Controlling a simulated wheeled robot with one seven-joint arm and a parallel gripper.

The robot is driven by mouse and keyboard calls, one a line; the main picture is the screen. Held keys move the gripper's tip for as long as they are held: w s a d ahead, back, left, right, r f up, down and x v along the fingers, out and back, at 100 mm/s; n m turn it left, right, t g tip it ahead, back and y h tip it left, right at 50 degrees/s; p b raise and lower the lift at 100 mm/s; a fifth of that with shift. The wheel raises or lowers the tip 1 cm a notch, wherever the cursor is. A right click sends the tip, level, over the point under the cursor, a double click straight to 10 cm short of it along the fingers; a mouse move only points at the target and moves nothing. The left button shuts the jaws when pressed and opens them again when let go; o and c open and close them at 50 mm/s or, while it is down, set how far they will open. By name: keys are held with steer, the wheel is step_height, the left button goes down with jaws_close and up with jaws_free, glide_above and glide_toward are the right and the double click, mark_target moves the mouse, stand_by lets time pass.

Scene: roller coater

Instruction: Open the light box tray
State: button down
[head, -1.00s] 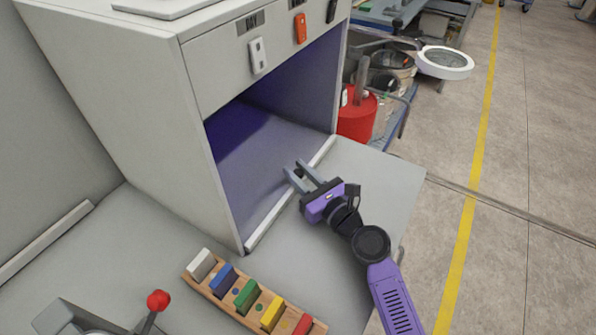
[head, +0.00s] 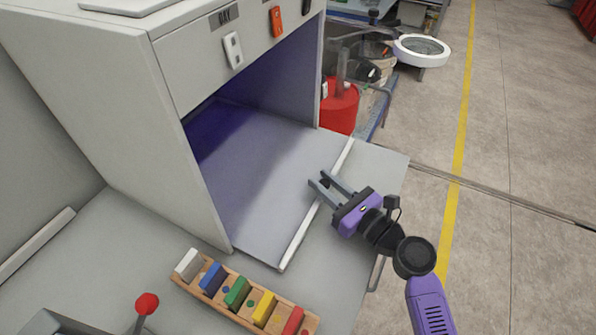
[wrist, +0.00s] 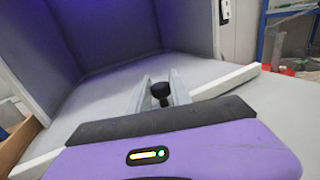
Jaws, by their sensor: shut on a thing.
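The light box tray (head: 265,200) is a flat grey plate with a pale front lip (head: 300,238). It sticks partly out of the open front of the light box (head: 110,120). My gripper (head: 325,182) reaches over the lip from the right and front. In the wrist view its two grey fingers are on either side of a small black knob (wrist: 160,91), shut on it. The fingers partly hide the knob. The tray's rear part lies inside the box, in purple shade.
A wooden block rack (head: 245,295) with coloured blocks stands in front of the box. A red-knobbed lever (head: 147,303) is at lower left. The table's right edge is close to my gripper. A red can (head: 340,106) stands beyond the box.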

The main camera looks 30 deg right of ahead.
steer(key=s+d, duration=0.1)
steer(key=s, duration=0.1)
steer(key=s+d, duration=0.3)
steer(key=s, duration=0.1)
steer(key=shift+s+d, duration=0.1)
steer(key=shift+d, duration=0.1)
steer(key=c, duration=1.2)
jaws_free()
steer(key=b+v, duration=0.1)
steer(key=v, duration=0.5)
steer(key=shift+s+d, duration=0.1)
steer(key=shift+s, duration=0.1)
steer(key=shift+s+d, duration=0.15)
steer(key=shift+s, duration=0.5)
